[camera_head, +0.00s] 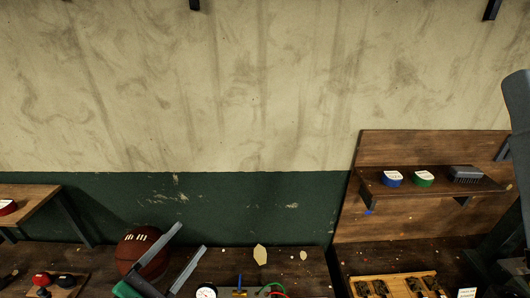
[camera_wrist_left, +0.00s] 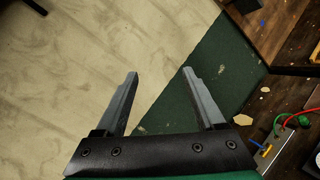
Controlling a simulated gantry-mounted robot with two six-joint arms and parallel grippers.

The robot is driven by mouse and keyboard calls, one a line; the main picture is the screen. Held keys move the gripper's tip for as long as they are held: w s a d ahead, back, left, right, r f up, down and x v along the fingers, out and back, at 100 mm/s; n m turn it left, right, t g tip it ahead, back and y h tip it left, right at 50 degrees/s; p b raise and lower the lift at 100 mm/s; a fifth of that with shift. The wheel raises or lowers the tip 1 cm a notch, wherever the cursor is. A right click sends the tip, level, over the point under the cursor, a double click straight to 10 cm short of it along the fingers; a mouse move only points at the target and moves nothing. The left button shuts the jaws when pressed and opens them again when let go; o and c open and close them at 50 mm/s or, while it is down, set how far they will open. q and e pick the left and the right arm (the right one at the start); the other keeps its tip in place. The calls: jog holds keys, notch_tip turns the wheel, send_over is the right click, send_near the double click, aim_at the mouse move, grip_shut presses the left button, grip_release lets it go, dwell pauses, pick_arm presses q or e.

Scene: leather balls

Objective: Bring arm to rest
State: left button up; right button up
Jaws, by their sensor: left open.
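My left gripper (camera_head: 191,236) is at the bottom left of the head view, its two grey fingers spread and pointing up and to the right. Nothing is between the fingers. In the left wrist view the same gripper (camera_wrist_left: 160,73) is open and empty, with the pale wall and green band beyond it. A brown leather ball (camera_head: 140,256) is on the bench behind the left gripper, which partly covers it in the picture. Parts of my right arm show at the right edge of the head view, but its gripper fingers are not seen.
A wooden shelf (camera_head: 430,189) at the right holds a blue tin (camera_head: 392,180), a green tin (camera_head: 423,180) and a brush (camera_head: 466,174). A pressure gauge (camera_head: 206,292) and hoses lie on the bench. A wooden tray (camera_head: 362,291) is at lower right.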

pick_arm(q)
jog(key=s+d+r+m+t+h, duration=0.15)
jog(key=r+m, duration=0.25)
jog(key=r, duration=0.4)
jog(key=d+r+m+t, duration=0.2)
jog(key=d+r+m, duration=0.1)
jog(key=r, duration=0.5)
jog(key=s+a+r+m+t+y+p, duration=0.1)
jog(key=s+a+r+m+t+y, duration=0.15)
jog(key=s+r+m, duration=0.45)
jog(key=s+a+r+m+t+y, duration=0.1)
jog(key=s+r+m+t+y, duration=0.25)
jog(key=r+m, duration=0.75)
notch_tip(320, 180, down, 31)
jog(key=n+b, duration=0.1)
jog(key=b, duration=3)
